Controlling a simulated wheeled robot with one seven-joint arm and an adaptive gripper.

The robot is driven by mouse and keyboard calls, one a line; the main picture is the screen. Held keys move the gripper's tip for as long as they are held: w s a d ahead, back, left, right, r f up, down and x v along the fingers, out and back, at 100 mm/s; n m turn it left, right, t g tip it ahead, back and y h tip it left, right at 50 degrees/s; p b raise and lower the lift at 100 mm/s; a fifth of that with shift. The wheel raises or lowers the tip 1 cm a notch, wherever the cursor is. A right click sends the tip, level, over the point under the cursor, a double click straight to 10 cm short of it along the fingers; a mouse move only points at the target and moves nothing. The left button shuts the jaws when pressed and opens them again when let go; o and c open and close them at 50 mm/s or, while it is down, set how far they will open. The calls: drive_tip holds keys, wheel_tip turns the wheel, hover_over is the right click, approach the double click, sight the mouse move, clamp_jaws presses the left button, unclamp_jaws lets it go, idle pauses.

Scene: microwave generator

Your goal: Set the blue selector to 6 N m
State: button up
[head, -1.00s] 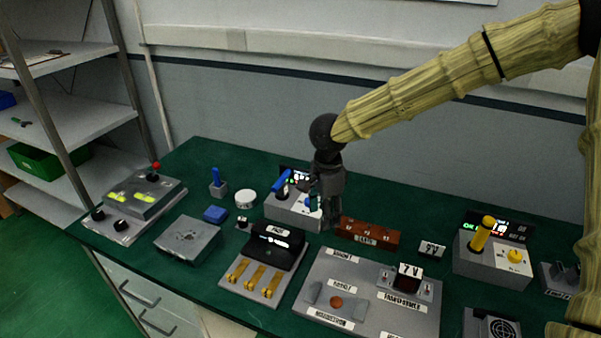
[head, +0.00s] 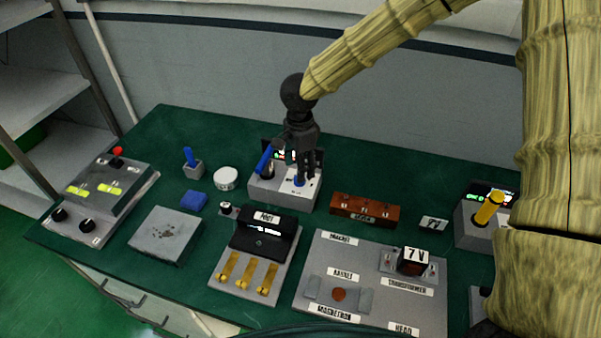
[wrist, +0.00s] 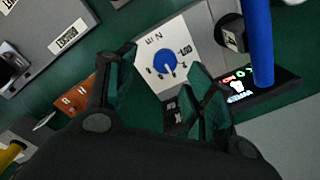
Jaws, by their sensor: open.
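The blue selector (wrist: 166,62) is a round blue knob on a white dial plate marked N m, in the middle of the wrist view. A pointer on it shows, but I cannot read its setting for sure. In the head view the selector (head: 299,182) shows just under my gripper, on the grey box with the blue handle (head: 264,160). My gripper (head: 304,176) points down over the dial from above. In the wrist view my gripper (wrist: 160,75) has its two green-padded fingers apart, with the knob seen between and beyond them. I cannot tell if they touch it.
The blue handle (wrist: 258,45) stands up close beside the dial, near a lit display (wrist: 245,85). A brown terminal block (head: 365,207) lies to the right. A white round puck (head: 226,178) and blue block (head: 194,201) lie to the left.

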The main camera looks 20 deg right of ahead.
drive_tip(key=f, duration=0.1)
drive_tip(key=w+f, duration=0.1)
drive_tip(key=f, duration=0.2)
drive_tip(key=shift+w+f+p, duration=0.3)
drive_tip(key=shift+w+f, duration=0.05)
drive_tip(key=shift+f, duration=0.05)
drive_tip(key=shift+s+d+f, duration=0.1)
drive_tip(key=shift+s+f, duration=0.1)
drive_tip(key=shift+s, duration=0.35)
drive_tip(key=shift+w+f, duration=0.3)
drive_tip(key=shift+s+r, duration=0.15)
drive_tip(key=c, duration=1)
